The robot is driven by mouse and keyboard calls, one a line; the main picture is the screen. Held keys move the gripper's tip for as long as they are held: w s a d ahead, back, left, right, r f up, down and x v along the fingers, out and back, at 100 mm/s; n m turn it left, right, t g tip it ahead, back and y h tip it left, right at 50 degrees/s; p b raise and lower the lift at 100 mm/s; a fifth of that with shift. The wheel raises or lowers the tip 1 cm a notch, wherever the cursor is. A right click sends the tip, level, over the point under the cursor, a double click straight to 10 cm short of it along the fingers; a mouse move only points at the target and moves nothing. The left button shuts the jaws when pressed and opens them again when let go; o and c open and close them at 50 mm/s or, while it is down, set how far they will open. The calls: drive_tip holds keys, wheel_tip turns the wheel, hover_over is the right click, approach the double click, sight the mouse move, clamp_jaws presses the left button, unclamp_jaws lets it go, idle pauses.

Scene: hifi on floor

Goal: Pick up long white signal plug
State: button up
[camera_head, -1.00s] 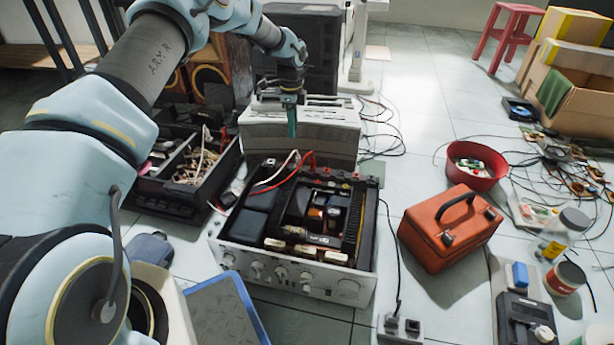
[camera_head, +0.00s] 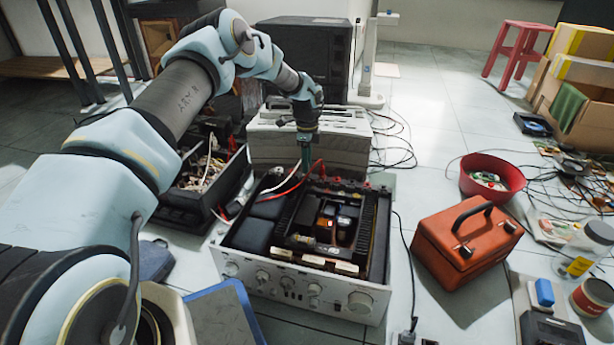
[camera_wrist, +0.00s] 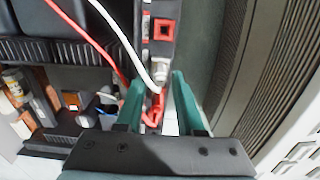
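A white cable (camera_head: 287,182) arches over the back left of the opened amplifier (camera_head: 300,283) beside a red cable. In the wrist view the white cable (camera_wrist: 118,32) runs down to the rear strip, near a pale metallic connector (camera_wrist: 160,72) and a red plug (camera_wrist: 155,106). My gripper (camera_head: 304,172) points down at the amplifier's rear edge. In the wrist view my gripper (camera_wrist: 158,80) has its green fingers apart, with the white cable's end and red plug showing between them. Contact cannot be told. The white plug's exact end is partly hidden.
A beige ridged case (camera_head: 345,150) stands close behind the amplifier. A black crate of parts (camera_head: 205,205) is at left. An orange toolbox (camera_head: 465,245) and a red bowl (camera_head: 490,178) stand at right. Loose black cables lie on the floor.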

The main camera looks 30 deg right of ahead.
drive_tip(key=shift+f, duration=0.85)
clamp_jaws()
